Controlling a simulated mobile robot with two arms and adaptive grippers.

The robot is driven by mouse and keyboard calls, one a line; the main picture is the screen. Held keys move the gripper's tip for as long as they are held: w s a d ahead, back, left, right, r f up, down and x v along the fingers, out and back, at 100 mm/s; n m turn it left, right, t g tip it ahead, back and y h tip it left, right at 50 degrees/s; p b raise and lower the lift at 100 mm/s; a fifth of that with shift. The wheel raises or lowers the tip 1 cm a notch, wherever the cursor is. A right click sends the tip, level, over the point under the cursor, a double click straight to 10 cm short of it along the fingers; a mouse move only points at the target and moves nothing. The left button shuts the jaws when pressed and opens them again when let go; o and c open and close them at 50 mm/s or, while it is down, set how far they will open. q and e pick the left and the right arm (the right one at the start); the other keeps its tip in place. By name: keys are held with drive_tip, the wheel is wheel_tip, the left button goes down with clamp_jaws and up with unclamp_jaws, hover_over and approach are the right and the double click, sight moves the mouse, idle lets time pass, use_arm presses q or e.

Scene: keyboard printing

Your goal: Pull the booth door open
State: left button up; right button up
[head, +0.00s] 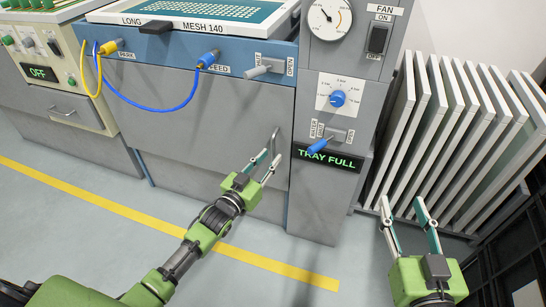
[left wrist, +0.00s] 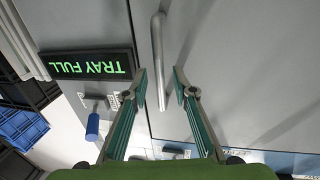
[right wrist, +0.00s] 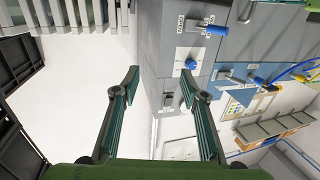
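The booth door is the grey front panel (head: 205,135) under the blue rim, and it looks closed. Its thin metal bar handle (head: 276,138) is near the panel's right edge. My left gripper (head: 270,156) is open at the handle's lower end. In the left wrist view the handle (left wrist: 158,62) shows between the two spread fingertips, touching neither. I cannot tell how deep the fingers reach around it. My right gripper (head: 402,203) is open and empty at the lower right, in front of the screen rack.
Right of the door stands a grey column with a TRAY FULL sign (head: 327,158), a blue-handled lever (head: 318,149) and a blue knob (head: 338,98). A rack of upright screens (head: 440,120) stands further right. The floor before the door, with a yellow line (head: 120,218), is clear.

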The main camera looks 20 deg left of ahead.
use_arm(q)
drive_tip(key=shift+b+x, duration=0.35)
drive_tip(key=shift+x, duration=1.1)
use_arm(e)
drive_tip(key=shift+a+r+t+y, duration=0.2)
drive_tip(key=shift+r+t, duration=0.4)
drive_tip(key=shift+r, duration=0.6)
drive_tip(key=shift+a+r+t+y, duration=0.15)
drive_tip(key=shift+r+t, duration=0.45)
drive_tip(key=shift+r, duration=0.6)
use_arm(q)
clamp_jaws()
